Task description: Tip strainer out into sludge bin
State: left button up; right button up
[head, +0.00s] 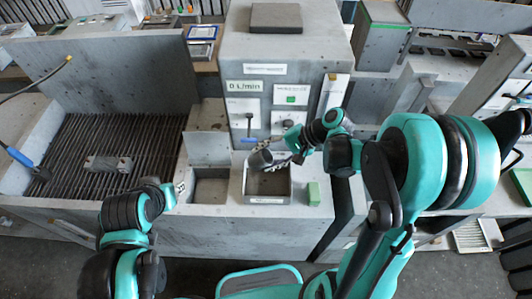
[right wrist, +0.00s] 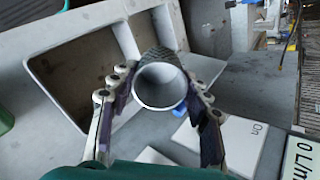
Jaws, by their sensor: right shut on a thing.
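The strainer (head: 261,158) is a small grey cylinder, held tilted above the square open box with a label on its front (head: 266,200), which looks like the sludge bin. My right gripper (head: 292,157) is shut on the strainer. In the right wrist view the strainer (right wrist: 160,86) sits between both fingers, with a round pale open end facing the camera and a textured outer side. I see no contents in it. My left gripper (head: 180,187) is apart from it, at the left, over the front ledge; its jaws are too small to read.
A green block (head: 313,193) stands right of the box. An empty recess (head: 211,188) lies to its left. The grey housing with a flow display (head: 245,85) rises behind. At the left, a slatted basin (head: 110,135) holds a grey block (head: 108,164).

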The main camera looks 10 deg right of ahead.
aim_at(262, 153)
jog(key=shift+a+r+g+h+p, duration=0.2)
jog(key=shift+r+h+p, duration=0.75)
jog(key=shift+p, duration=1.05)
jog(key=shift+a+r+g+h+p, duration=0.1)
jog(key=shift+r+g+h+p, duration=0.35)
jog(key=shift+h+p, duration=1.15)
jog(key=shift+a+r+h+p, duration=0.2)
jog(key=shift+r+h+p, duration=0.35)
jog(key=shift+p, duration=0.4)
jog(key=shift+w+a+r+g+h, duration=0.1)
jog(key=shift+a+g+h, duration=0.15)
jog(key=shift+h, duration=0.85)
jog(key=shift+d+h, duration=0.15)
jog(key=shift+h, duration=0.35)
jog(key=shift+r, duration=0.1)
